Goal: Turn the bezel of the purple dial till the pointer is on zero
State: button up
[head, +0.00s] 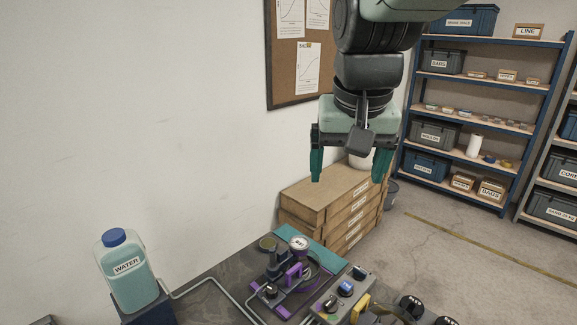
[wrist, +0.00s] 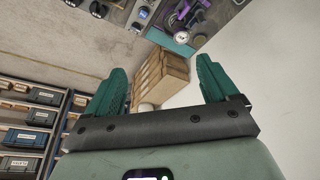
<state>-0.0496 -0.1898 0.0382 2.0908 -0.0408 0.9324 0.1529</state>
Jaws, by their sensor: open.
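A small round dial with a white face (head: 299,243) stands at the far side of the bench fixture, among purple parts. It also shows as a small white disc in the wrist view (wrist: 182,38). The dial is too small to read its pointer or zero mark, and I cannot clearly tell its bezel's colour. My gripper (head: 347,180) hangs high above and to the right of the dial, clear of it. Its two teal fingers are apart with nothing between them, as the wrist view also shows (wrist: 163,68).
A purple handle (head: 293,274) stands just in front of the dial. A water bottle (head: 131,272) stands at the left, with a pipe beside it. A control box with knobs (head: 343,297) is at the right. Wooden drawers (head: 325,198) stand behind; the air around my gripper is free.

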jog(key=w+a+f+g, duration=0.15)
jog(key=w+f, duration=0.25)
jog(key=w, duration=0.4)
jog(key=m+g, duration=0.2)
send_over(300, 241)
notch_tip(300, 241, down, 17)
notch_tip(300, 241, down, 11)
jog(key=shift+s+r, duration=0.1)
jog(key=c, duration=1.1)
jog(key=shift+o, duration=0.2)
jog(key=shift+n, duration=1.9)
jog(key=o, duration=1.1)
jog(key=shift+c, duration=0.2)
